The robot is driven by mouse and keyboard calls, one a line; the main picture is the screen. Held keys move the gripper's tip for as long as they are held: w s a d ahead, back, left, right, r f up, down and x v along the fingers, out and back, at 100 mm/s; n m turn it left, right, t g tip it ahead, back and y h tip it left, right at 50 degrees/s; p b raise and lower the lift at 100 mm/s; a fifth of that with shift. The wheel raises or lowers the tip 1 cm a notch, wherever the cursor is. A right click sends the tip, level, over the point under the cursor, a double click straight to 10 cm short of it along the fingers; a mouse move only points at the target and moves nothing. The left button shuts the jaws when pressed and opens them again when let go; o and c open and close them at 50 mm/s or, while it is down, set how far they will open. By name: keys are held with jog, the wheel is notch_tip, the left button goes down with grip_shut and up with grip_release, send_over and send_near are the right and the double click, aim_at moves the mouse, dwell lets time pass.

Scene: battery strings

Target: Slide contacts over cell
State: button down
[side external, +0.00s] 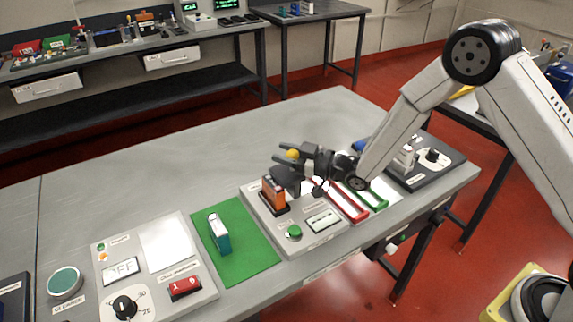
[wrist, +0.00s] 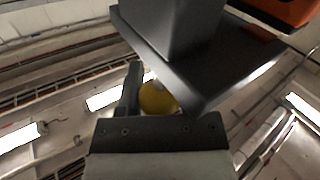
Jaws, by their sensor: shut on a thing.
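An orange cell (side external: 274,191) stands upright in a black holder on a grey station panel (side external: 262,222). The dark contact piece (side external: 287,178) is just right of the cell, partly covered by my gripper. My gripper (side external: 286,154) reaches in from the right, shut on a yellow knob (side external: 293,154) above the contact piece. In the wrist view the yellow knob (wrist: 157,99) sits between the fingers, with the black contact piece (wrist: 178,45) over it. The orange cell's edge (wrist: 290,10) shows at top right. Whether the contacts touch the cell cannot be told.
The panel carries a green button (side external: 293,232) and a small display (side external: 323,220). A teal and white cell (side external: 218,235) stands on a green mat (side external: 237,255) to the left. Red (side external: 347,203) and green (side external: 378,199) trays lie right of it. The table's back is clear.

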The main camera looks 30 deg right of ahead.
jog(key=shift+a, duration=0.9)
jog(key=shift+s, duration=0.1)
jog(key=shift+c, duration=1.3)
grip_release()
jog(key=shift+a, duration=0.1)
jog(key=shift+d, duration=0.25)
jog(key=shift+s+d, duration=0.1)
jog(key=shift+s, duration=0.05)
jog(key=v, duration=0.7)
jog(key=shift+s, duration=0.1)
